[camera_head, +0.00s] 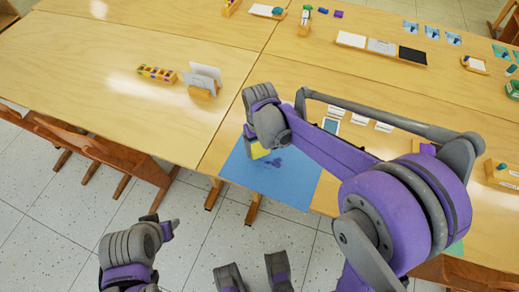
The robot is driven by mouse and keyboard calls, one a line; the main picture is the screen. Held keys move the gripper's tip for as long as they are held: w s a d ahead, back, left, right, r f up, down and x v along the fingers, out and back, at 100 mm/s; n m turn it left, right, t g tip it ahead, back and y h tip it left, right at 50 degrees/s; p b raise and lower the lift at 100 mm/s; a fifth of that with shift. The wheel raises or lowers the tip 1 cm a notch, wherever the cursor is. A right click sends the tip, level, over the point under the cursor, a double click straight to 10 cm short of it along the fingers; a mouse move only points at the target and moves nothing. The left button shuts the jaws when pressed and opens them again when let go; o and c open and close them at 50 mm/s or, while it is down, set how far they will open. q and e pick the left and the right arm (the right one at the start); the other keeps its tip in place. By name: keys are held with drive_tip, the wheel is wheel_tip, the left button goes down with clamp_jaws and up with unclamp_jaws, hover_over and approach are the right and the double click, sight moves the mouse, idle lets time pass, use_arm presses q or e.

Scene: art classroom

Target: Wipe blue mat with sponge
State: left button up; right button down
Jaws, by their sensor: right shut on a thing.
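The blue mat (300,185) lies at the front edge of the table, with a dark purple stain (272,163) on it. My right gripper (258,143) is over the mat's far left part and shut on the yellow sponge (259,152). The sponge is mostly hidden by the gripper and wrist. It is low, by the stain's upper left; I cannot tell whether it touches the mat. My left gripper (163,226) is at the lower left, over the floor in front of the table and away from the mat. Its jaws do not show clearly.
White cards (357,119) lie behind the mat, partly behind my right arm. A row of trays (382,48) stands farther back. A card holder (202,92) and a block of colored pots (157,73) stand on the left table. A wooden chair (110,150) is at the left.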

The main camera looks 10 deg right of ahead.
sight(259, 146)
drive_tip(key=shift+d+r, duration=0.1)
drive_tip(key=shift+r, duration=0.5)
wheel_tip(259, 146, up, 2)
drive_tip(key=shift+r+p, duration=0.1)
drive_tip(key=shift+p, duration=0.9)
drive_tip(key=shift+r+p, duration=0.6)
drive_tip(key=shift+r, duration=0.35)
